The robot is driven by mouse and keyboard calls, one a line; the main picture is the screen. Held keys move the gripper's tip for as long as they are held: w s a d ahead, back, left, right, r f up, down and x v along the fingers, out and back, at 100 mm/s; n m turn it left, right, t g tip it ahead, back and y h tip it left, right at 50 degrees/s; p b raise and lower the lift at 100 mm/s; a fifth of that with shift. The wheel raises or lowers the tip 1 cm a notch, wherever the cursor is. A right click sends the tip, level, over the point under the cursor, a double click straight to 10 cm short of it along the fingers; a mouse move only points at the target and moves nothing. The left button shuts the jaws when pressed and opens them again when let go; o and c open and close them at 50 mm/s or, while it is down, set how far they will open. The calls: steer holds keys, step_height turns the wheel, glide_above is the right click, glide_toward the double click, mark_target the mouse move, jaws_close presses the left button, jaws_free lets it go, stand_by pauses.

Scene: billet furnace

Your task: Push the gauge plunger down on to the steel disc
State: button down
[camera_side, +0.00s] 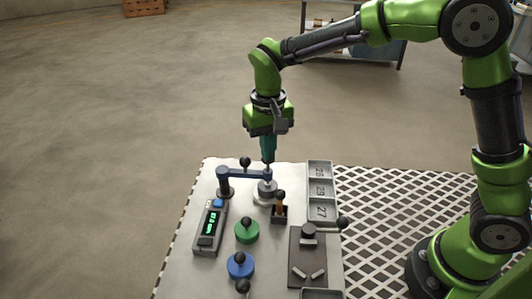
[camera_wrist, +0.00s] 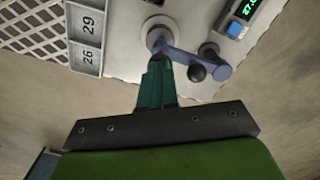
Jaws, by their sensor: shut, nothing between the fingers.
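The gauge's blue arm (camera_side: 243,172) reaches from a dark post over to the plunger (camera_side: 267,174), which stands upright above the pale steel disc (camera_side: 265,190). The blue arm also shows in the wrist view (camera_wrist: 190,58). My gripper (camera_side: 268,161) is shut and empty, pointing down with its tips right at the plunger's top. I cannot tell whether they touch. In the wrist view the teal fingers (camera_wrist: 158,62) end at the arm's plunger end and partly hide it. The gap between plunger and disc is too small to judge.
A readout box (camera_side: 210,228) with green digits lies left of the gauge. Green (camera_side: 247,232) and blue (camera_side: 240,265) knobbed pieces stand in front. A numbered tray (camera_side: 320,190) is at right. A black knob (camera_side: 245,162) rises behind the blue arm.

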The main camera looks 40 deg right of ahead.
steer(key=shift+r, duration=0.95)
steer(key=shift+r, duration=0.1)
steer(key=shift+r, duration=2.4)
steer(key=shift+w, duration=0.1)
